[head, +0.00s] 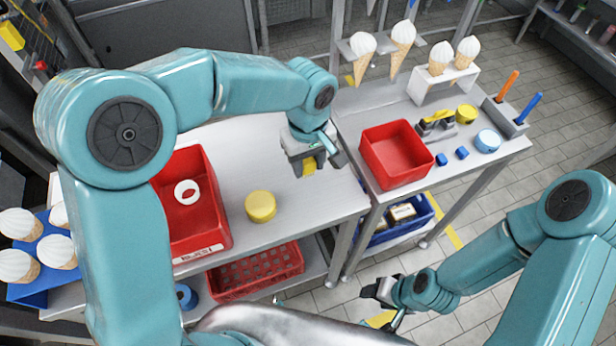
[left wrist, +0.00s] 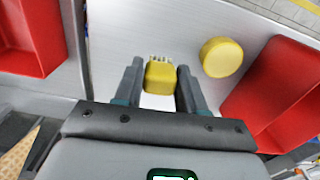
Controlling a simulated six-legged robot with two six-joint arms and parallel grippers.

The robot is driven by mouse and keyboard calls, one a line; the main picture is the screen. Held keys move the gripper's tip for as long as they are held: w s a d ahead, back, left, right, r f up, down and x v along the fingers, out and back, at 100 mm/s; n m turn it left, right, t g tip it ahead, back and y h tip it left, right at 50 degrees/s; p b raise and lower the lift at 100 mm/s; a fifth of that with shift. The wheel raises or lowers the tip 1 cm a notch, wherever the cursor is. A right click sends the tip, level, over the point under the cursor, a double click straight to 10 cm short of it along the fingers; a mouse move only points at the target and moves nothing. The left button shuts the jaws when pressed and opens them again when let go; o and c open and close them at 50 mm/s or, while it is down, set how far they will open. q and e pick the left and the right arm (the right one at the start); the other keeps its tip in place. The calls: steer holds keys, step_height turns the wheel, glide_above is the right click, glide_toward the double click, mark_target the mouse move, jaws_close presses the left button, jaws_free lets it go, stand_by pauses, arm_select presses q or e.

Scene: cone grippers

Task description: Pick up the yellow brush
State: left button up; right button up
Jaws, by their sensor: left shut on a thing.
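The yellow brush (left wrist: 161,78) sits between the two dark fingers of my left gripper (left wrist: 159,80) in the left wrist view, its pale bristles pointing away from the palm. In the head view, my left gripper (head: 312,160) is over the right end of the near metal table, with a bit of the yellow brush (head: 309,166) showing below it. It is shut on the brush. Whether the brush touches the table is unclear. My right gripper (head: 382,292) is low at the bottom, over the floor, away from the tables; its jaw state is unclear.
A yellow round block (head: 260,206) and a red bin (head: 205,225) with a white ring (head: 187,192) stand on the near table. Across a gap, the right table holds a red bin (head: 397,154), small blue cubes (head: 462,153) and a yellow cylinder (head: 466,113). Ice-cream cones stand behind.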

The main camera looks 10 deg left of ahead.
mark_target(308, 161)
arm_select(q)
step_height(308, 161, up, 11)
stand_by(0.3)
steer(key=o, duration=0.4)
steer(key=c, duration=0.3)
